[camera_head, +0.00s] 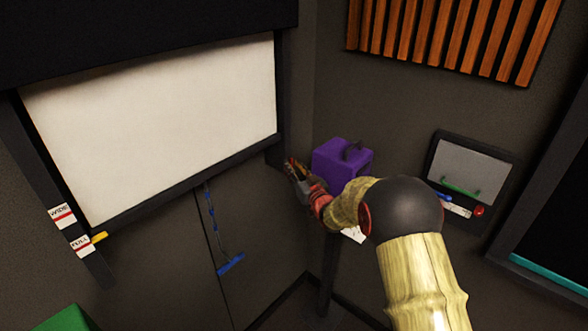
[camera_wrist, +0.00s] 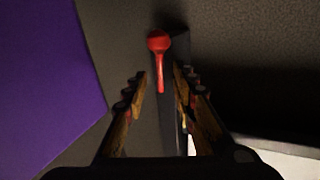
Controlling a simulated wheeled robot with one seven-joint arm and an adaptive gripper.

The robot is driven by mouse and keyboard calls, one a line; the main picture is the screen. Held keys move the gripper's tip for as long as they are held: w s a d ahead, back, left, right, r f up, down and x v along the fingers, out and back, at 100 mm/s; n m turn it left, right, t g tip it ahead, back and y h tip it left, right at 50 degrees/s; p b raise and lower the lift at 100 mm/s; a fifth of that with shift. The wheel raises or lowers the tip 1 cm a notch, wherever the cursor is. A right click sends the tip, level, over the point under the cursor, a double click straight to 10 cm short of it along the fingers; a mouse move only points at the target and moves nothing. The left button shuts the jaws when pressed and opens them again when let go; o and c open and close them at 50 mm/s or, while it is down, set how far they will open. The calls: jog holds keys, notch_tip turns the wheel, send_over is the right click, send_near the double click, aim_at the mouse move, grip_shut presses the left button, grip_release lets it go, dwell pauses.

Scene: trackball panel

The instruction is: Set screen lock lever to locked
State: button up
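A red lever (camera_wrist: 159,60) with a round knob shows in the wrist view, on a dark narrow post or rail. It lies ahead of and between my fingertips, near the top middle. My gripper (camera_wrist: 161,80) is open, and its two fingers stand apart on either side of the lever's line; I cannot tell if they touch it. In the head view my gripper (camera_head: 296,171) is at the lower right corner of the white screen (camera_head: 155,125), beside its dark frame. The red lever cannot be made out there, likely hidden by the gripper.
A purple box (camera_head: 343,157) with a handle stands right behind my gripper, and its purple side (camera_wrist: 45,80) fills the wrist view's left. A blue pull handle (camera_head: 231,264) hangs below the screen. A yellow lever (camera_head: 99,237) sits by labels at left. A wall panel (camera_head: 468,172) is at right.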

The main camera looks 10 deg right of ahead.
jog(key=c, duration=0.3)
jog(key=c, duration=0.4)
grip_shut()
dwell(0.3)
